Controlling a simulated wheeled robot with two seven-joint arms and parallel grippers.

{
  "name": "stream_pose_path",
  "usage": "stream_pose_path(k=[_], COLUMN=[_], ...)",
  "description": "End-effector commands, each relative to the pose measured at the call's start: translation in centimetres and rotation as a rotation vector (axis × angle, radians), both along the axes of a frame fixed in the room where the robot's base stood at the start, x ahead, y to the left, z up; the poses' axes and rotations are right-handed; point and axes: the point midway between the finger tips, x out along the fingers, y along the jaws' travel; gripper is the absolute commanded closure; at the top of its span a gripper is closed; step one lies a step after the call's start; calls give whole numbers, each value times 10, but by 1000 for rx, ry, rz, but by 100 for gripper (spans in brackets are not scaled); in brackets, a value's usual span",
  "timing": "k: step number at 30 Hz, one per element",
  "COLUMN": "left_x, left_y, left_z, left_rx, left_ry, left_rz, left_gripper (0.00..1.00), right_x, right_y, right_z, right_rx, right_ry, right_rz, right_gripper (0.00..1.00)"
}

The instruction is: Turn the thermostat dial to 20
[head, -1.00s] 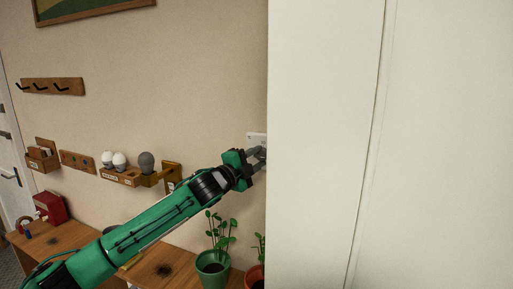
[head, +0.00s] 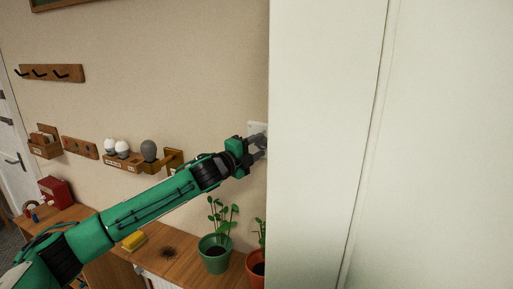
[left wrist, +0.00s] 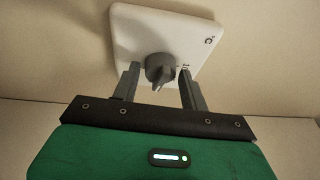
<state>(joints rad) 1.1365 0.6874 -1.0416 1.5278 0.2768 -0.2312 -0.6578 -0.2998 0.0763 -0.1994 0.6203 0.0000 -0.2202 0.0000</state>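The thermostat is a white square plate (left wrist: 160,38) on the wall, with a dark grey dial (left wrist: 160,69) that has a pointed tip. A °C mark shows on the plate; the scale numbers are too small or hidden to read. In the head view only a sliver of the plate (head: 257,128) shows beside the white panel. My left gripper (left wrist: 160,82) is open, one finger on each side of the dial, with gaps between fingers and dial. In the head view the left gripper (head: 258,148) is at the plate, partly hidden by the panel edge. My right gripper is not in view.
A large white panel (head: 325,140) fills the right side, close beside my left gripper. Below stand a wooden bench (head: 190,263), a green-potted plant (head: 215,255), an orange pot (head: 256,265) and a yellow block (head: 135,241). Wooden wall holders (head: 122,161) hang to the left.

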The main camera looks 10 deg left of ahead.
Motion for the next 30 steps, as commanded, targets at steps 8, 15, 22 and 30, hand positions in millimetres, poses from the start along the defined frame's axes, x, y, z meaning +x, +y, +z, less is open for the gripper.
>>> stream_pose_path(k=[8, 15, 22, 30], left_x=[0, -10, -44, -87], left_y=[0, 6, 27, 52], left_z=[0, -4, -10, -12], left_rx=[-1, 0, 1, 1], left_ry=[1, 0, 0, 0], left_rz=[0, 0, 1, 1], left_gripper=[44, 44, 44, 44], right_x=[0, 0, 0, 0], right_y=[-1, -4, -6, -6], right_z=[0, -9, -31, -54], right_rx=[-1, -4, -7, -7], right_ry=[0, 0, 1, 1], right_rz=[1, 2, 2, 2], right_gripper=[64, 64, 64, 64])
